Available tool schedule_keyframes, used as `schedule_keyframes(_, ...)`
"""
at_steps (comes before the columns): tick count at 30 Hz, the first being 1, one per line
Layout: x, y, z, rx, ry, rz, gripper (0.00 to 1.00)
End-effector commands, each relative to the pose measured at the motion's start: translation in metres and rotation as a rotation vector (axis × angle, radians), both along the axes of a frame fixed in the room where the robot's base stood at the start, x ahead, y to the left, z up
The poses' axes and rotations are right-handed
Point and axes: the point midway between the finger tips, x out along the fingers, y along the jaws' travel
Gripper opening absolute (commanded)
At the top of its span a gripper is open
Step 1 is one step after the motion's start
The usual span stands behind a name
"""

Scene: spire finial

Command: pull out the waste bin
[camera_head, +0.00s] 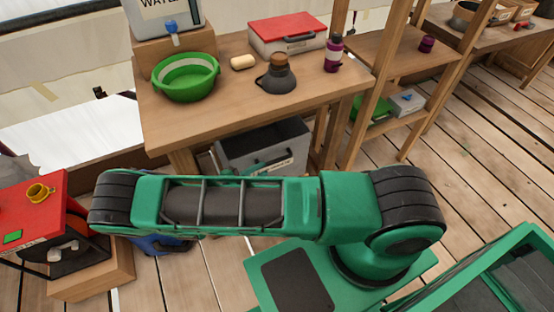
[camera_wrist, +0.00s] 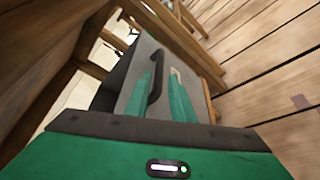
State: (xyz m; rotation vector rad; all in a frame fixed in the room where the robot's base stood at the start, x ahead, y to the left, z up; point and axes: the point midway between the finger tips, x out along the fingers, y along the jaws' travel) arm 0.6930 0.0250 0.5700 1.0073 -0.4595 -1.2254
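The waste bin (camera_head: 262,143) is a dark grey open-topped box under the wooden table, with a pale label on its front. In the wrist view its grey front (camera_wrist: 140,72) carries a black bar handle (camera_wrist: 157,72). My gripper (camera_wrist: 162,84) is at the bin's front, with its two green fingers apart, one on each side of the handle. I cannot tell whether either finger touches the handle. In the head view my arm hides the bin's lower front and most of my gripper.
The table (camera_head: 222,112) above holds a green bowl (camera_head: 185,77), a dark flask (camera_head: 277,75) and a red-lidded box (camera_head: 287,32). Table legs and shelf posts flank the bin. A red box (camera_head: 35,210) stands at left. Plank floor (camera_head: 470,150) is clear at right.

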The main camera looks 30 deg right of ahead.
Motion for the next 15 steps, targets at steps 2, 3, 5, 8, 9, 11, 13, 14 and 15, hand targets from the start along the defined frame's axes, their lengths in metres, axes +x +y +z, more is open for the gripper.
schedule_keyframes(2, 0.003, -0.01, -0.001, -0.001, 0.0, -0.004, 0.22)
schedule_keyframes(3, 0.004, -0.015, -0.002, -0.002, 0.0, -0.005, 0.22)
schedule_keyframes(5, 0.007, -0.025, -0.005, -0.002, 0.0, -0.005, 0.22)
schedule_keyframes(8, 0.013, -0.042, -0.009, -0.002, 0.001, -0.004, 0.22)
schedule_keyframes(9, 0.015, -0.049, -0.01, -0.002, 0.001, -0.006, 0.22)
schedule_keyframes(11, 0.019, -0.058, -0.012, -0.001, 0.001, -0.005, 0.22)
schedule_keyframes(13, 0.022, -0.068, -0.014, -0.001, 0.001, -0.004, 0.22)
schedule_keyframes(14, 0.023, -0.072, -0.015, -0.001, 0.0, -0.005, 0.22)
schedule_keyframes(15, 0.025, -0.077, -0.017, -0.001, 0.0, -0.005, 0.22)
